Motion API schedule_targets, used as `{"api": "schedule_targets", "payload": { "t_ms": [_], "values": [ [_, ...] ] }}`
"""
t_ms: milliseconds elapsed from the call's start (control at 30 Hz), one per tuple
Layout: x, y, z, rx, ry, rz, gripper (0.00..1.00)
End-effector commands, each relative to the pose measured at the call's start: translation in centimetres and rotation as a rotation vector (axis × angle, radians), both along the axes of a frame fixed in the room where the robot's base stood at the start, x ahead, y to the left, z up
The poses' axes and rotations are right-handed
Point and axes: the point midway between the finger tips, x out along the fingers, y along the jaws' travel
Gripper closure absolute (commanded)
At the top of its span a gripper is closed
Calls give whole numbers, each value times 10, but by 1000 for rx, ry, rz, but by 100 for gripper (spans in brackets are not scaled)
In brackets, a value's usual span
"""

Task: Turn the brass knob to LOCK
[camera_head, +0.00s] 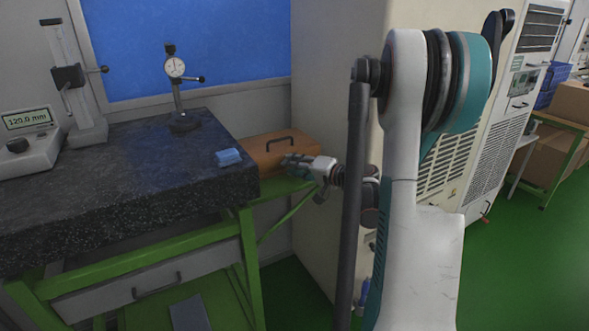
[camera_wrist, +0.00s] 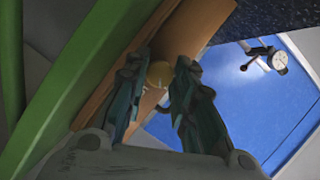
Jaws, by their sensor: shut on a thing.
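The brass knob (camera_wrist: 159,74) shows in the wrist view as a round yellow thing between the fingertips of my gripper (camera_wrist: 160,68). The fingers are shut on it, one on each side. Its lower part runs down between the fingers, and any markings or a LOCK label are not readable. In the head view my gripper (camera_head: 290,160) is at the front of a brown wooden case (camera_head: 290,143) with a dark handle, just right of the granite table. The knob itself is hidden there.
The granite table (camera_head: 110,165) has a blue block (camera_head: 228,157) near its right edge and a dial gauge stand (camera_head: 184,122) behind. A green frame (camera_head: 150,255) runs under it. A large cream cabinet (camera_head: 335,60) stands behind my arm. Green floor is open at the far right.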

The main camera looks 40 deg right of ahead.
Motion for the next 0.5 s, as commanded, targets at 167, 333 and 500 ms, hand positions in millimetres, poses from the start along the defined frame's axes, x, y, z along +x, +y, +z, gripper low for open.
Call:
{"api": "schedule_targets", "payload": {
  "t_ms": [167,333,500],
  "values": [
    [0,-1,-3,163,-39,0,100],
    [0,-1,-3,313,-75,-1,100],
    [0,-1,-4,443,-106,-1,100]
  ]
}}
